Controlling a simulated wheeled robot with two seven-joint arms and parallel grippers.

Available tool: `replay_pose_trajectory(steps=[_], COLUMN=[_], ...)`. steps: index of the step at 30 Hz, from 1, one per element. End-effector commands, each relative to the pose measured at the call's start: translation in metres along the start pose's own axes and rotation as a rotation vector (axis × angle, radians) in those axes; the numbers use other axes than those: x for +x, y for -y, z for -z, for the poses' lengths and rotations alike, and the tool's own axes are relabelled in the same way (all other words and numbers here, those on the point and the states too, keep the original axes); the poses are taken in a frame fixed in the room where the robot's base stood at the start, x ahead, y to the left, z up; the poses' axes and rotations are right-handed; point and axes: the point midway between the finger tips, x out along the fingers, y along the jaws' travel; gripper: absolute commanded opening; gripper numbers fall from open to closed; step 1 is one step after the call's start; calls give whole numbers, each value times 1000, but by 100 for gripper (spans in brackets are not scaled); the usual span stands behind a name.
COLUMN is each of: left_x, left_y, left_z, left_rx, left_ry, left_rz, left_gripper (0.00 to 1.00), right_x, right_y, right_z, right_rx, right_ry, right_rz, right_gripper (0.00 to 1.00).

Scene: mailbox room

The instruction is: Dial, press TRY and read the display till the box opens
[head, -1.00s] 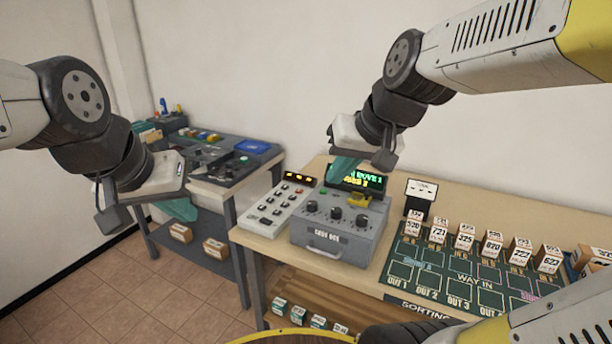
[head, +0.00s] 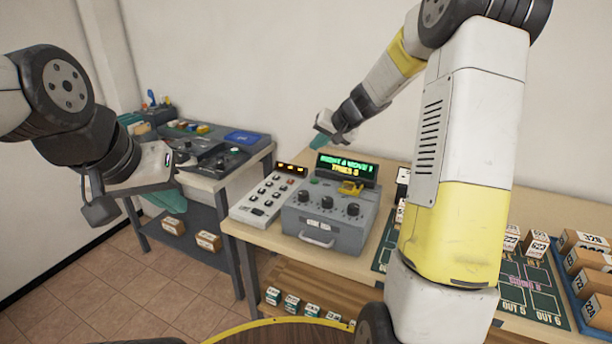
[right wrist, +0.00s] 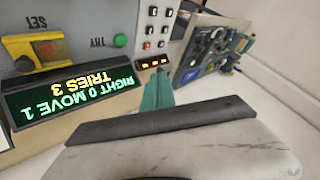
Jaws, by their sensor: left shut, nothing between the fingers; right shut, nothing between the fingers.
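The grey box (head: 328,234) stands on the wooden table with three black dials on its sloping top; the middle dial (head: 327,202) is among them. Its display (head: 347,168) reads "RIGHT 0 MOVE 1" and "TRIES 3"; the display also shows upside down in the right wrist view (right wrist: 75,95). The green TRY button (right wrist: 120,40) is clear of the fingers. A yellow SET piece (head: 350,187) sits near the display. My right gripper (head: 318,143) is shut and empty, above and behind the box. My left gripper (head: 170,200) is shut and empty, far left of the box.
A white keypad panel (head: 262,200) with a small amber readout (head: 291,170) stands left of the box. A dark side table (head: 215,160) with tools is further left. My right arm hides much of the sorting mat (head: 525,285). Small boxes (head: 585,262) stand at the right.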

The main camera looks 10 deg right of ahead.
Motion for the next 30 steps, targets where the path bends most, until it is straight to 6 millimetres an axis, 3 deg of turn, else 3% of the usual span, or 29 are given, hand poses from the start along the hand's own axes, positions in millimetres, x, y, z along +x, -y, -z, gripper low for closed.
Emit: replay_pose_trajectory(steps=[14, 30], left_x=[0, 0], left_y=[0, 0], left_z=[0, 0], left_rx=[0, 0], left_ry=[0, 0], left_rz=[0, 0], left_gripper=[0, 0], right_x=[5, 53], right_y=[-3, -39], right_z=[-3, -38], right_rx=[0, 4], right_ry=[1, 2], right_rz=[0, 0], right_gripper=[0, 0])
